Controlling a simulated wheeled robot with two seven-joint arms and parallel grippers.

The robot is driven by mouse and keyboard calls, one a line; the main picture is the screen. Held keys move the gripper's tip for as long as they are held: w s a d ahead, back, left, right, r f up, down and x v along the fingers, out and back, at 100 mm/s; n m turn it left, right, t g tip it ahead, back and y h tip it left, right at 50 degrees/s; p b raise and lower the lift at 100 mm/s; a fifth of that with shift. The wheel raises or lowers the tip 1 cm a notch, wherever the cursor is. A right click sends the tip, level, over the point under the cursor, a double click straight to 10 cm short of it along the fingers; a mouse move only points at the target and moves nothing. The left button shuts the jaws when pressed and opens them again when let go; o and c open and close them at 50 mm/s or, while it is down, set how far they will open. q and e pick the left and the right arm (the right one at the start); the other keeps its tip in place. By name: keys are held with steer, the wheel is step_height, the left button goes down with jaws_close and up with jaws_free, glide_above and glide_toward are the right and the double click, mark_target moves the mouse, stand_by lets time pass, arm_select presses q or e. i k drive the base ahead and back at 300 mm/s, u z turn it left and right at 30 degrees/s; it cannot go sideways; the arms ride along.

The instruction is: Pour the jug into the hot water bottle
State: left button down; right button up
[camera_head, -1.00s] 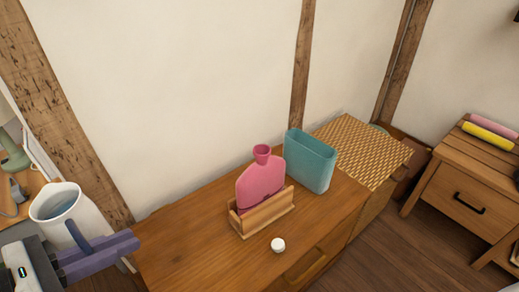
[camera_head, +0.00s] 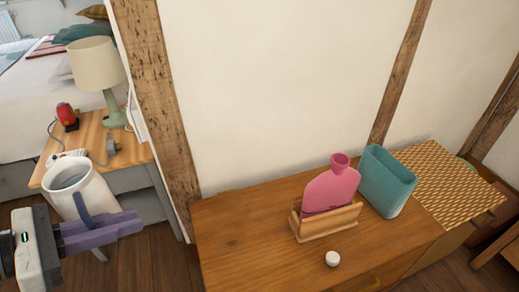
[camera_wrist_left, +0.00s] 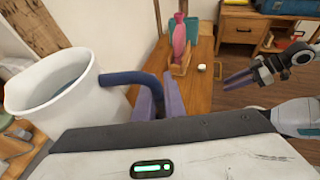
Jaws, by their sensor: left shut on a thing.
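The white jug (camera_head: 88,203) with a blue handle (camera_head: 83,208) is held upright at the left in the head view, with water inside. My left gripper (camera_head: 112,230) is shut on the handle; in the left wrist view the handle (camera_wrist_left: 128,78) runs between its fingers (camera_wrist_left: 158,100). The pink hot water bottle (camera_head: 330,190) stands upright in a wooden holder (camera_head: 328,224) on the dresser, its open neck up. The jug is well to the left of it, apart. My right gripper (camera_wrist_left: 242,80) shows only in the left wrist view, away from the bottle; its opening is unclear.
A white cap (camera_head: 332,258) lies in front of the holder on the dresser (camera_head: 250,240). A teal container (camera_head: 388,180) stands right of the bottle, beside a woven mat (camera_head: 448,180). A bedside table (camera_head: 125,150) with a lamp (camera_head: 97,65) is behind the jug. The dresser's left part is clear.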

mark_target(336, 188)
steer(key=u, duration=2.95)
steer(key=k, duration=1.5)
steer(key=z, duration=2.35)
steer(key=i, duration=0.15)
steer(key=z, duration=0.1)
